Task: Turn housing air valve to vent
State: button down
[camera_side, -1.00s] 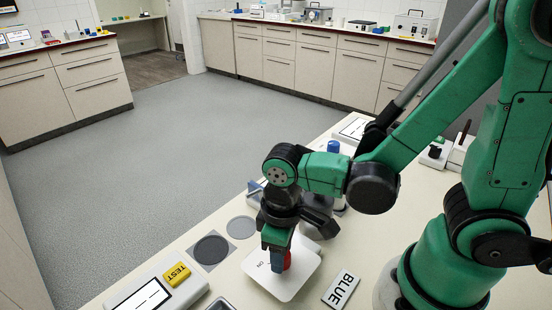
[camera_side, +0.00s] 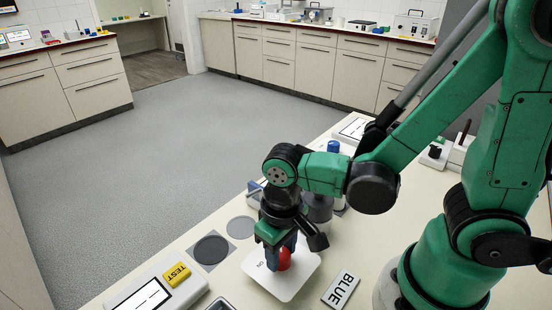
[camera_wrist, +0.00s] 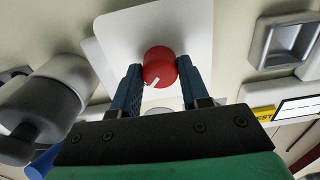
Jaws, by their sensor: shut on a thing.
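A round red knob (camera_side: 285,260) stands on a white plate (camera_side: 301,279) on the counter; I take it for the air valve. In the side view the plate carries a small dark word that looks like "ON". My gripper (camera_side: 279,261) points down at the plate, with its blue fingers on either side of the knob and shut on it. In the wrist view the knob (camera_wrist: 160,64) sits between the fingertips and shows a white pointer mark. The fingers hide part of the knob in the side view, and I cannot read a vent marking.
A grey cylinder (camera_side: 318,208) stands close behind my gripper. A dark disc (camera_side: 210,250) and a lighter disc (camera_side: 241,228) lie left of the plate.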

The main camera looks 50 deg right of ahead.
aim_at(281, 254)
jog(key=shift+c, duration=2.1)
grip_release()
jog(key=shift+r, duration=2.8)
jog(key=w+d+r+t, duration=0.5)
jog(key=d+t, duration=0.2)
jog(key=shift+d+r, duration=0.15)
jog(key=shift+d, duration=0.25)
